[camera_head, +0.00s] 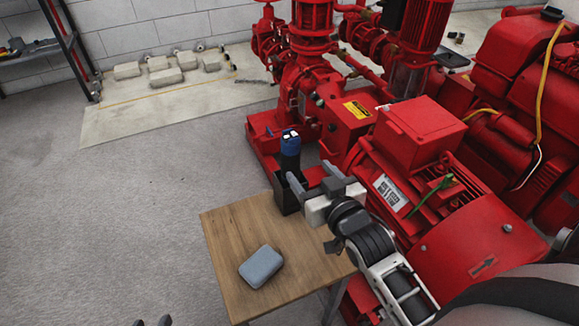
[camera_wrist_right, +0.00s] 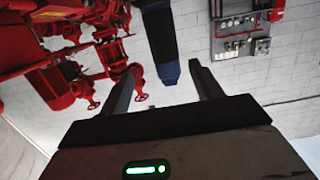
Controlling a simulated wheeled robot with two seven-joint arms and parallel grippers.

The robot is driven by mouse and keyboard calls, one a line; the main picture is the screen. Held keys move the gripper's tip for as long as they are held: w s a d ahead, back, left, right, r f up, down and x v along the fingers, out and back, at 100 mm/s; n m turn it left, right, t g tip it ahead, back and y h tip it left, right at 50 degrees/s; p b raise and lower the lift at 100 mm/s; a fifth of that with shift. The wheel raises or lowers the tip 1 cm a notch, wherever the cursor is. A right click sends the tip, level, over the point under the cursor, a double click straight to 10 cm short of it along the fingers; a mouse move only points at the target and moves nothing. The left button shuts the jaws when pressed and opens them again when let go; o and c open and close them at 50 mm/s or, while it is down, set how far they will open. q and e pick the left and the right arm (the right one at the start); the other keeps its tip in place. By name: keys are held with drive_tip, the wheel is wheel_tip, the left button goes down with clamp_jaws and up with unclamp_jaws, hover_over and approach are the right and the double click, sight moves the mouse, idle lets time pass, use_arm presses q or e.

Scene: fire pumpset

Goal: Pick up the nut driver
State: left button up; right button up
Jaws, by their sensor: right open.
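The nut driver, with a dark handle and blue top (camera_head: 290,150), stands upright in a dark holder (camera_head: 284,198) on the wooden table's far corner. Its lower part is hidden in the holder. My right gripper (camera_head: 312,184) is open beside it, with its fingers pointing towards the nut driver and holder. In the right wrist view the blue and dark nut driver (camera_wrist_right: 160,40) shows between the open fingers (camera_wrist_right: 164,82), with no visible grip on it.
A grey rounded block (camera_head: 262,265) lies on the wooden table (camera_head: 222,240). The big red pumpset (camera_head: 420,130) stands close behind and right of the table. A shelf (camera_head: 40,50) stands at the far left. The grey floor (camera_head: 110,200) left of the table is clear.

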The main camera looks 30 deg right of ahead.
sight(297, 158)
drive_tip(key=w, duration=0.4)
drive_tip(key=w+f+b, duration=0.1)
drive_tip(key=shift+w+d, duration=0.1)
drive_tip(key=shift+w, duration=0.3)
drive_tip(key=w, duration=0.1)
drive_tip(key=w+b, duration=0.1)
drive_tip(key=w, duration=0.2)
drive_tip(key=shift+w+a+f, duration=0.2)
drive_tip(key=shift+a+f, duration=0.05)
drive_tip(key=shift+f, duration=0.15)
drive_tip(key=shift+w, duration=0.35)
use_arm(q)
drive_tip(key=shift+g, duration=0.5)
drive_tip(key=f, duration=0.3)
drive_tip(key=d+f, duration=0.1)
drive_tip(key=shift+w+f, duration=0.25)
drive_tip(key=shift+f, duration=0.1)
use_arm(e)
drive_tip(key=c, duration=1)
use_arm(q)
drive_tip(key=shift+r, duration=0.15)
use_arm(e)
drive_tip(key=shift+r, duration=0.1)
drive_tip(key=shift+c, duration=0.8)
